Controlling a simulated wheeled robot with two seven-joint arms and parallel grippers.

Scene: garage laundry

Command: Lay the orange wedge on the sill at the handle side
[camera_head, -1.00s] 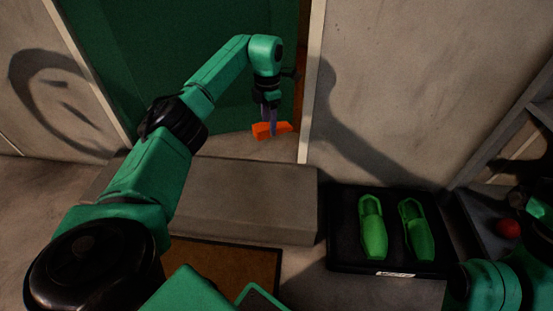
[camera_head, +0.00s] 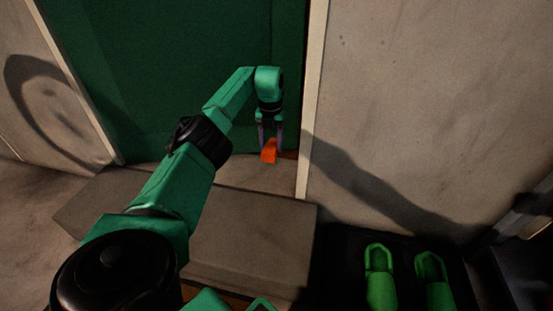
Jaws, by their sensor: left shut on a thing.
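The orange wedge (camera_head: 269,152) is between the fingertips of my left gripper (camera_head: 270,143), which is shut on it. The wedge is over the right part of the sill (camera_head: 235,174), close to the foot of the green door (camera_head: 180,70) and near the right door jamb. I cannot tell whether its underside touches the sill. The door handle is not visible, as my left arm and gripper cover part of the door's right side. My right gripper is out of view.
A concrete step (camera_head: 245,225) lies in front of the sill. The pale right jamb (camera_head: 310,100) stands just right of my left gripper. A black tray (camera_head: 340,260) with green clogs (camera_head: 380,280) lies on the floor at the lower right.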

